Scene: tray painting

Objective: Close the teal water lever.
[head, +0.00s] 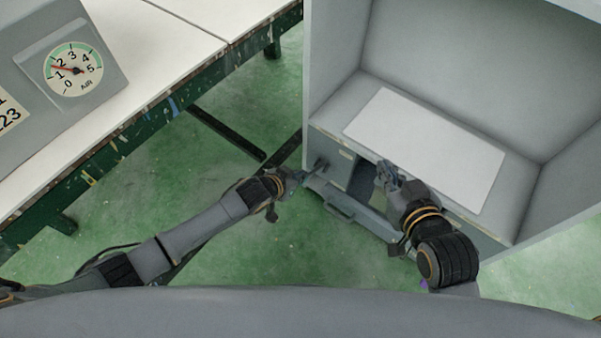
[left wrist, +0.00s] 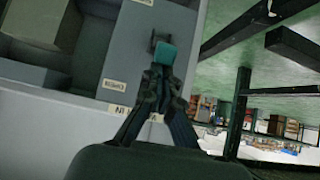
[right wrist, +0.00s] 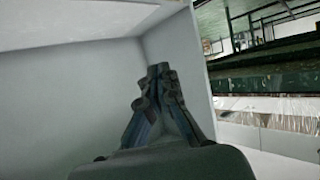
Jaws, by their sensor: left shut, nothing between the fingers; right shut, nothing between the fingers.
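The teal lever (left wrist: 166,55) shows in the left wrist view on the grey front of the cabinet, just beyond my left fingertips. My left gripper (left wrist: 163,74) is shut and empty, with its tips at or very close to the lever; I cannot tell whether they touch. In the head view my left gripper (head: 299,176) is at the left end of the cabinet front. My right gripper (head: 385,172) is shut and empty over the cabinet's front opening. It also shows in the right wrist view (right wrist: 159,72), facing the pale booth walls.
The grey booth (head: 335,60) has a white panel (head: 428,148) on its floor. A drawer front with a handle (head: 340,210) is below. A workbench (head: 150,70) with an air gauge (head: 72,70) stands at left. Green floor (head: 235,130) lies between.

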